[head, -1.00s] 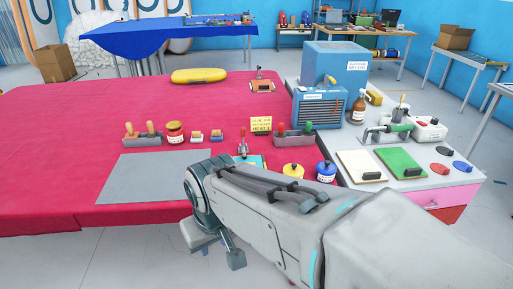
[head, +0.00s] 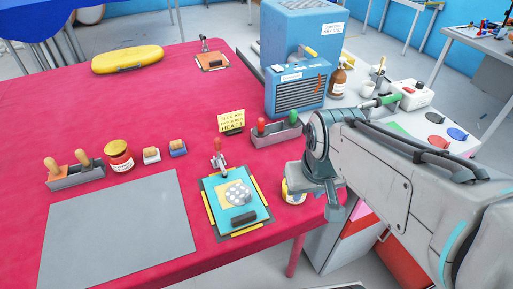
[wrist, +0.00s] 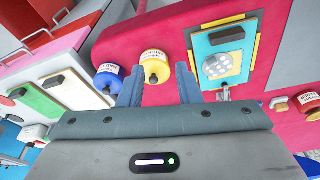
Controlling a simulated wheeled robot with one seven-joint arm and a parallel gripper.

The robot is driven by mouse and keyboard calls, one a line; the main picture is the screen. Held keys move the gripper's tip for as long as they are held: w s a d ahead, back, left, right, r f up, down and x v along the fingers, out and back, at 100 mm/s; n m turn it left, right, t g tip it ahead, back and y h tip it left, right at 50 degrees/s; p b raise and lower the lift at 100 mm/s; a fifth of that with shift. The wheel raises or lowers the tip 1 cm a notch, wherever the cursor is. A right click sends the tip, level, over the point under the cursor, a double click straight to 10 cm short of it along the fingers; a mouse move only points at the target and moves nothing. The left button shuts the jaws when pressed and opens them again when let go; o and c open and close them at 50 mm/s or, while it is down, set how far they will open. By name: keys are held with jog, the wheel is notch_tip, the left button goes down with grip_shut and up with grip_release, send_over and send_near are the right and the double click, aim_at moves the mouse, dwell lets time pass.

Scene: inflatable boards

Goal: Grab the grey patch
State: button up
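A round grey piece with pale dots (head: 238,193) lies on a yellow square on the teal clamped board (head: 212,219) at the table's front. It also shows in the wrist view (wrist: 217,68), right of my fingers. I take it as the grey patch, though a large flat grey sheet (head: 118,232) lies to its left.
A yellow-lidded jar (wrist: 155,66) and a blue-lidded jar (wrist: 108,78) are near my fingers. A red-handled clamp (head: 218,160) stands behind the board. A tool holder (head: 278,131), a yellow sign (head: 231,121) and a blue heater (head: 297,92) stand further back.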

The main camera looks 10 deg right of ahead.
jog(key=w+a+r+n+g+p, duration=0.1)
jog(key=w+a+n+p, duration=0.5)
jog(key=n, duration=0.6)
jog(key=n+g+p, duration=0.2)
jog(key=n, duration=1.2)
send_over(248, 195)
notch_tip(248, 195, down, 3)
jog(key=f, duration=0.7)
jog(key=shift+w+a+f+b, duration=0.15)
jog(key=shift+w+a+b, duration=0.1)
jog(key=shift+b, duration=0.15)
jog(key=shift+s+d+f, duration=0.1)
jog(key=shift+f, duration=1.4)
jog(key=shift+s+d+f, duration=0.1)
jog(key=shift+f, duration=1.4)
grip_shut()
